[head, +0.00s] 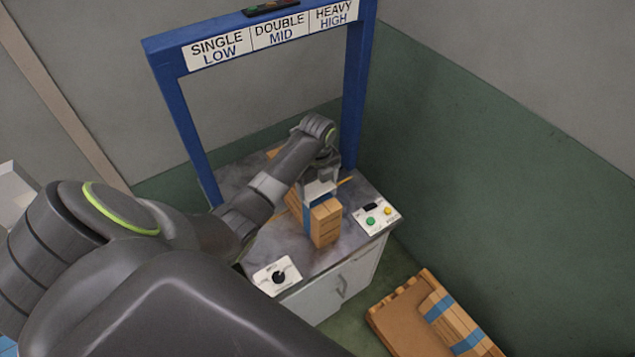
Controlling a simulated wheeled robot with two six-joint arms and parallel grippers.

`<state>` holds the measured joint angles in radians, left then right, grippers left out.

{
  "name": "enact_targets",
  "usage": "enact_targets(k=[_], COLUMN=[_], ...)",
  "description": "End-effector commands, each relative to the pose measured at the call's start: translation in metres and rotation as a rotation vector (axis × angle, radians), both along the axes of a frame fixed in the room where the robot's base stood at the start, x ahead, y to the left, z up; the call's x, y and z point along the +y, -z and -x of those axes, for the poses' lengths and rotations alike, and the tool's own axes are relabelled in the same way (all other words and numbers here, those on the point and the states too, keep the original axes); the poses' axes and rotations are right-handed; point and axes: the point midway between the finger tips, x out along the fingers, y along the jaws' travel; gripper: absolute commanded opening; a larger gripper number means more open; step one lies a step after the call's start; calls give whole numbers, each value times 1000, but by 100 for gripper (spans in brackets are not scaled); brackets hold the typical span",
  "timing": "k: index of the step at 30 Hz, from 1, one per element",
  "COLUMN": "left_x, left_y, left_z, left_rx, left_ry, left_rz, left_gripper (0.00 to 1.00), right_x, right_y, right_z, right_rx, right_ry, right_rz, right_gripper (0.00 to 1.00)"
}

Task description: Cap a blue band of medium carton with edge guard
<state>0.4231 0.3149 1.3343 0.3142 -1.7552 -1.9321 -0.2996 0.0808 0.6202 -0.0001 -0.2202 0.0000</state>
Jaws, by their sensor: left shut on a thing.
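A stack of brown cartons with a blue band (308,218) stands on the grey machine table (276,243) under a blue frame. My left arm reaches in from the left over the table. My left gripper (320,186) is at the top of the banded stack and is shut on a pale, whitish piece there, which looks like an edge guard; the fingers hide part of it. I cannot tell whether the piece touches the band. My right gripper is not in view.
The blue frame (181,130) carries a sign (270,36) reading single low, double mid, heavy high. A button panel (376,215) and a dial panel (277,276) sit on the table. A pallet (405,322) with blue-banded cartons (455,322) lies on the floor at right.

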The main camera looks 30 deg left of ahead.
Motion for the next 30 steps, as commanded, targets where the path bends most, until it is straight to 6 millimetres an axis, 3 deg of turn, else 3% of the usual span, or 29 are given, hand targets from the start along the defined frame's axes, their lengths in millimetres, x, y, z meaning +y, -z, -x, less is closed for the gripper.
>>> enact_targets(k=[30], left_x=[0], left_y=[27], left_z=[0], left_rx=[0], left_ry=[0], left_rz=[1], left_gripper=[61], right_x=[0], right_y=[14], right_z=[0], right_rx=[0], right_ry=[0], right_rz=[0], right_gripper=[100])
